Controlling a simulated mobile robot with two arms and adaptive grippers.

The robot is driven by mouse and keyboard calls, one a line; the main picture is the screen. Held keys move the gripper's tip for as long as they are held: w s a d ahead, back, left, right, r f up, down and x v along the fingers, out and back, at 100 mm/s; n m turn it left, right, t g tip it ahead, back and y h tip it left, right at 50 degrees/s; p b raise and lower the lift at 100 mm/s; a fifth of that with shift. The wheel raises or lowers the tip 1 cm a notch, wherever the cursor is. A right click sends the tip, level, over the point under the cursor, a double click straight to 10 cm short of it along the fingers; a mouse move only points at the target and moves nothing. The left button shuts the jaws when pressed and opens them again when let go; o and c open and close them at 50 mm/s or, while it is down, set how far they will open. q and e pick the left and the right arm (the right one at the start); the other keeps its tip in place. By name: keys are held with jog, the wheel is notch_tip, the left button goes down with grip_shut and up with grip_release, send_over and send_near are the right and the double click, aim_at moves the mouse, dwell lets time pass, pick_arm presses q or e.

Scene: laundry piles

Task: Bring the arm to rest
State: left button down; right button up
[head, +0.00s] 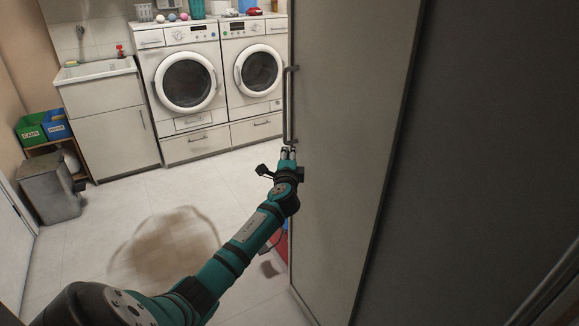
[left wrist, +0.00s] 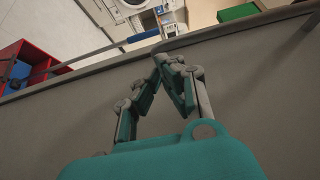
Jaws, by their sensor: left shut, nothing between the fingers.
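My left arm reaches from the lower left toward the grey door panel in the head view. My left gripper (head: 288,153) is at the panel's edge, just below the lower end of its long vertical handle (head: 291,105). In the left wrist view the gripper (left wrist: 160,62) has its fingertips together with nothing between them, in front of a grey surface. I cannot tell whether it touches the panel (head: 345,150). My right gripper is not in view.
Two white washing machines (head: 186,80) and a sink cabinet (head: 105,120) line the back wall. A grey bin (head: 48,188) and green and blue boxes (head: 31,132) stand at left. A brown stain (head: 165,245) marks the open floor. A red container (left wrist: 25,65) stands beyond the panel.

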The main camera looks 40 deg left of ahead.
pick_arm(q)
jog(key=v, duration=0.8)
jog(key=shift+w+d, duration=0.2)
jog(key=shift+d, duration=0.2)
jog(key=s+d+f+g+h+p, duration=0.1)
jog(key=s+d+f+g+h, duration=0.1)
jog(key=f, duration=0.9)
jog(key=s+d+f+g+h, duration=0.1)
jog(key=s+d+f+h, duration=0.15)
jog(key=f, duration=0.95)
jog(key=s+d+f+n+g+h, duration=0.1)
jog(key=s+d+f+g, duration=0.2)
jog(key=f, duration=0.5)
jog(key=s+d+f+n+h, duration=0.1)
jog(key=s+d+f, duration=0.2)
jog(key=s+f, duration=0.35)
jog(key=s+d+f+n+g+h+p, duration=0.15)
jog(key=s+d+f, duration=0.25)
jog(key=s+f, duration=0.5)
jog(key=s+d+f+n+g+h, duration=0.1)
jog(key=s+d+f+n+g, duration=0.15)
jog(key=s+d+f, duration=0.55)
jog(key=s+d+f+n+g+h, duration=0.1)
jog(key=s, duration=0.9)
jog(key=s+d+f+g+h+p, duration=0.1)
jog(key=s+d+f+g, duration=0.1)
jog(key=s, duration=0.9)
jog(key=shift+d+n, duration=0.3)
jog(key=shift+n, duration=0.1)
